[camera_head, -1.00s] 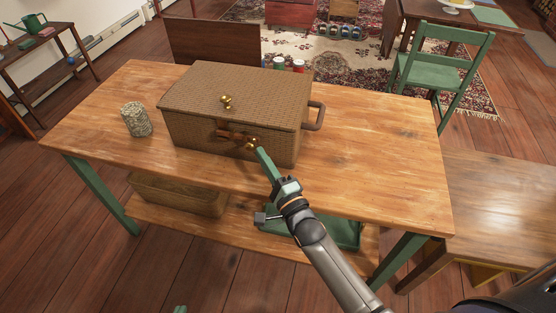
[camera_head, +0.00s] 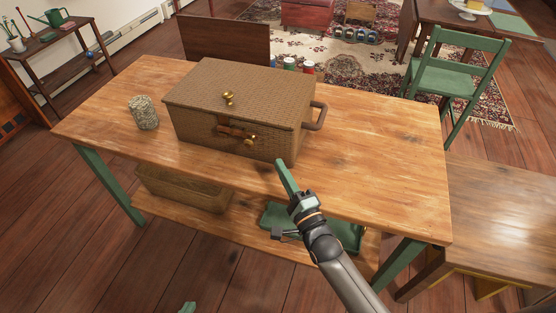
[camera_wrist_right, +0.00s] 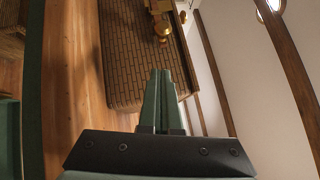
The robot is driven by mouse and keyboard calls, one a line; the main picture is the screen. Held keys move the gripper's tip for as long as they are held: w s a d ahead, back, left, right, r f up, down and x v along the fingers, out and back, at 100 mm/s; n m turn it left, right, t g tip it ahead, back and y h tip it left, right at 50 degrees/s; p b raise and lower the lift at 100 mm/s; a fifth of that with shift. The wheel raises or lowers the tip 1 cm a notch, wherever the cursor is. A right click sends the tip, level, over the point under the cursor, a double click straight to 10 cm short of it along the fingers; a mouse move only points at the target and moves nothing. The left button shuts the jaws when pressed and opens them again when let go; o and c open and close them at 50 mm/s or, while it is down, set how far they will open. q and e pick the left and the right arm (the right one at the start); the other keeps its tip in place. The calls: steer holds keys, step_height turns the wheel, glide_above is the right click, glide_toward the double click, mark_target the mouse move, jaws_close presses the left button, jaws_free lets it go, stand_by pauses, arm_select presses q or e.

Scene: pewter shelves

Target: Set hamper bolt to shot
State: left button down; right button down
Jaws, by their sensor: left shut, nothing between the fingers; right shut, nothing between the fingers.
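The wicker hamper (camera_head: 210,101) stands on the wooden table with its lid down. On its front is the bolt (camera_head: 235,132), a brown bar with a brass knob (camera_head: 249,141) at its right end. The brass also shows at the top of the right wrist view (camera_wrist_right: 163,28). I cannot tell from here whether the bolt is shot. My right gripper (camera_head: 281,165) is shut and empty, in front of the hamper and apart from the knob, below and right of it. Only the green tip of my left gripper (camera_head: 188,307) shows at the bottom edge; it is shut.
A woven pot (camera_head: 143,112) stands left of the hamper on the table (camera_head: 385,150). The hamper has a side handle (camera_head: 317,117) on its right and a brass knob (camera_head: 229,97) on its lid. A basket (camera_head: 183,190) and green tray (camera_head: 350,235) sit on the lower shelf. The table's right side is clear.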

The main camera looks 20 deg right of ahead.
arm_select(q)
steer(key=shift+w+a+r, duration=0.1)
steer(key=shift+w+a, duration=0.1)
steer(key=shift+a, duration=0.2)
arm_select(e)
steer(key=v, duration=0.7)
steer(key=shift+s+a, duration=0.1)
steer(key=shift+s, duration=0.05)
